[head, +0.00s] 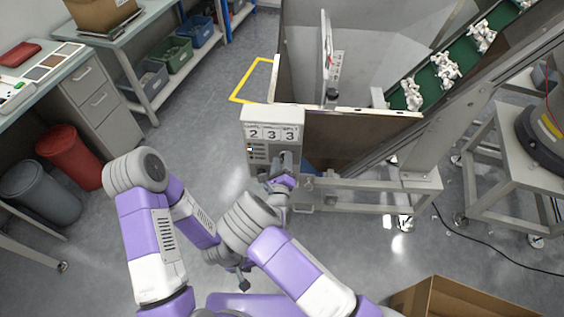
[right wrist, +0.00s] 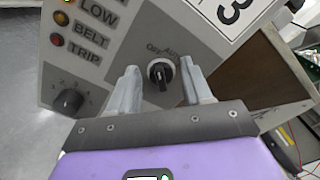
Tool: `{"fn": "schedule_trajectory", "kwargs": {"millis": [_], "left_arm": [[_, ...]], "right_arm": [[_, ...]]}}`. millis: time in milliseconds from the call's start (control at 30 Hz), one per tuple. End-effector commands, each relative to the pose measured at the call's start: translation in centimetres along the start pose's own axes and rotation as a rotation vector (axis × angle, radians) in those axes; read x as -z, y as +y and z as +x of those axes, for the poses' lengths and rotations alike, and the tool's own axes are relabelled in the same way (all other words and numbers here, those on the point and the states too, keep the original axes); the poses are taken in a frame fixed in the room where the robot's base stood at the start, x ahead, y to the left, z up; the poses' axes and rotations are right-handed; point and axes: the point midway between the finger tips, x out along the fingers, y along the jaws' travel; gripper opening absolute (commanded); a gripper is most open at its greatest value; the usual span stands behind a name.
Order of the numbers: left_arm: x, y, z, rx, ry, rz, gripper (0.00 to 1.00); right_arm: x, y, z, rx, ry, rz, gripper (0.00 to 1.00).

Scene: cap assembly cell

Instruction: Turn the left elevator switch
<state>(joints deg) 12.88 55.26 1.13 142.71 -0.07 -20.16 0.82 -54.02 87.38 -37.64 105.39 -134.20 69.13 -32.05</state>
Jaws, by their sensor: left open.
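A grey control box (head: 272,125) with large digits stands at the left end of the hopper. In the right wrist view, its face shows a black rotary switch (right wrist: 160,73) with a pale ring, labelled OFF and AUTO. My right gripper (right wrist: 162,82) is open, with one finger on each side of this switch and visible gaps to it. In the head view, my right gripper (head: 286,164) is at the box's lower right and hides the switch. My left gripper (head: 244,281) is open and low over the floor, away from the box.
A second black knob (right wrist: 68,102), numbered 1 to 4, is left of the right gripper, below indicator lamps (right wrist: 58,29). The hopper (head: 345,135) and green conveyor (head: 440,75) are behind and right. A cardboard box (head: 455,298) is at lower right.

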Motion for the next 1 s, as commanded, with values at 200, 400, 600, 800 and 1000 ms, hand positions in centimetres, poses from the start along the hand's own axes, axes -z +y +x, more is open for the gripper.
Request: {"fn": "schedule_trajectory", "kwargs": {"millis": [200,400,600,800,1000], "left_arm": [[0.00,0.00,0.00,0.000,0.000,0.000,0.43],[0.00,0.00,-0.02,0.000,0.000,0.000,0.43],[0.00,0.07,-0.18,0.000,0.000,0.000,0.43],[-0.02,0.21,-0.56,0.000,0.000,0.000,0.43],[-0.04,0.35,-0.94,0.000,0.000,0.000,0.43]], "right_arm": [[0.01,0.01,-0.03,0.000,0.000,0.000,0.15],[0.02,0.00,-0.04,0.000,0.001,0.003,0.01],[0.03,-0.07,-0.03,0.000,0.002,0.043,0.01],[0.01,-0.17,-0.03,-0.001,0.002,0.155,0.01],[0.09,-0.34,-0.03,0.001,0.003,0.328,0.01]]}}
